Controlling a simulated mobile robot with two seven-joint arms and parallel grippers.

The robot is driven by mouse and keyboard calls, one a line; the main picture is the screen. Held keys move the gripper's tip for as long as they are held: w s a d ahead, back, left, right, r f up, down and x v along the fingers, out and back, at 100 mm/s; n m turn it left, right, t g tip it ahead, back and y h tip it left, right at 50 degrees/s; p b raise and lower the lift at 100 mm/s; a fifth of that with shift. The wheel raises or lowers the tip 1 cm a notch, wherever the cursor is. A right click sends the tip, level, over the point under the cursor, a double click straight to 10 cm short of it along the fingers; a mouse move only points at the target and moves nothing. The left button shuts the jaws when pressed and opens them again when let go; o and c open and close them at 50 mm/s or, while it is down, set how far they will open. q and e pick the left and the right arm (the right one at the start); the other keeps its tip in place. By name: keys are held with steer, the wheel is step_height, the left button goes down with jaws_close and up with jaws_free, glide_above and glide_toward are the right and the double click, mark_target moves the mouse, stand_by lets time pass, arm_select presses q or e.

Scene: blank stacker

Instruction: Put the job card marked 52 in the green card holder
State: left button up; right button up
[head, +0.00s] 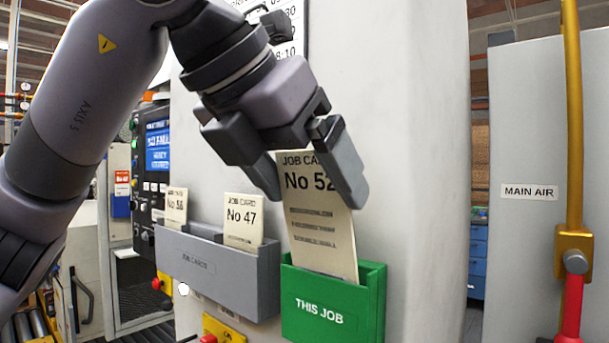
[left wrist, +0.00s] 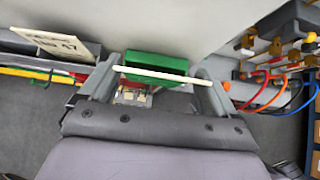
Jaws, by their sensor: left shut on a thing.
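The job card marked No 52 (head: 317,220) is cream and upright, slightly tilted, in the head view. Its lower end is inside or just behind the front wall of the green card holder (head: 333,317), labelled THIS JOB; how deep it sits is hidden. My left gripper (head: 312,190) is shut on the card's upper part, one finger at each side edge. In the left wrist view the card (left wrist: 160,75) shows edge-on between the fingers, with the green holder (left wrist: 156,62) beyond it. My right gripper is not in view.
A grey rack (head: 218,271) labelled JOB CARDS stands left of the green holder. It holds card No 47 (head: 243,221) and card No 56 (head: 175,208). A yellow pipe with a red handle (head: 572,300) stands at the right by the MAIN AIR sign (head: 529,192).

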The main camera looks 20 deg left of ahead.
arm_select(q)
steer(key=shift+f, duration=0.3)
steer(key=o, duration=1.4)
steer(key=shift+v, duration=3.6)
